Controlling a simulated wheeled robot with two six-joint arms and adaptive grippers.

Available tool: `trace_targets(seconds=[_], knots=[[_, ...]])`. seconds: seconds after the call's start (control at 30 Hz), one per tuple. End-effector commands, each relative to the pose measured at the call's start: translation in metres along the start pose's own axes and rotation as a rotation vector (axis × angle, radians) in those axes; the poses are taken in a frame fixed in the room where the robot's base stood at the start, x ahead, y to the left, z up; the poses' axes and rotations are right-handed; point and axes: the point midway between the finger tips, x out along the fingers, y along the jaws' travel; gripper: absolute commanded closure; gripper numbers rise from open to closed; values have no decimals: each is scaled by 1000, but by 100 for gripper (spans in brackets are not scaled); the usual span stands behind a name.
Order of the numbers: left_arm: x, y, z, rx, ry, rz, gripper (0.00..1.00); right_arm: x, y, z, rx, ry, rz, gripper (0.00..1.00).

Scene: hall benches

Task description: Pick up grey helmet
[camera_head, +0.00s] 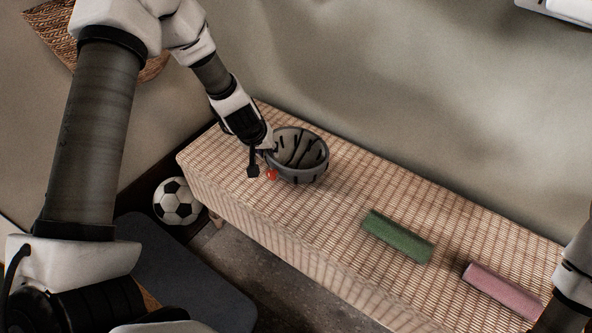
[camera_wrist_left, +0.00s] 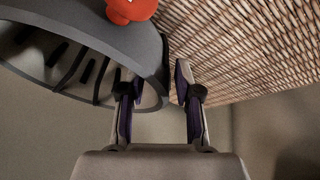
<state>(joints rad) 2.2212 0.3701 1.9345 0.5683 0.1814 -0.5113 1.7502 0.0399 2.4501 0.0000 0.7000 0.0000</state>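In the left wrist view the helmet (camera_wrist_left: 110,35) fills the upper left. My left gripper (camera_head: 262,162) is at the helmet's left rim. In the wrist view the two fingers of the gripper (camera_wrist_left: 157,88) are apart, with the rim's edge between them; I cannot tell whether either touches it. My right arm shows at the right edge, but its fingertips are out of view.
A small red object (camera_head: 272,175) is beside the helmet and the left gripper. A green roll (camera_head: 397,237) and a pink roll (camera_head: 502,290) lie on the bench (camera_head: 345,195). A football (camera_head: 177,201) is on the floor. The wall stands behind the bench.

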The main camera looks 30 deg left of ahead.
Motion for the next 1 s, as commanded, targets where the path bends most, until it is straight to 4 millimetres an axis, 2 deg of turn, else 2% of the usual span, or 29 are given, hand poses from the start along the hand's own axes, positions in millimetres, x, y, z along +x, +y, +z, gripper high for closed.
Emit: trace_targets(seconds=[0.03, 0.1, 0.33, 0.4, 0.43, 0.83, 1.0], knots=[[15, -1, 3, 2, 1, -1, 67, 13, 0, 0, 0, 0, 0, 60], [20, 0, 2, 1, 1, -1, 67, 16, 0, 0, 0, -1, 0, 60], [18, 0, 0, 0, 0, 0, 67, 13, 0, 0, 0, 0, 0, 60], [18, 0, 1, 0, 0, 0, 92, 13, 0, 0, 0, 0, 0, 60], [18, 0, 1, 0, 0, 0, 100, 13, 0, 0, 0, 0, 0, 60], [18, 0, 0, 0, -1, 0, 100, 12, 0, 0, 0, 0, 0, 60], [9, 2, -3, 0, -1, 0, 100, 3, 0, 0, 0, 0, 0, 60]])
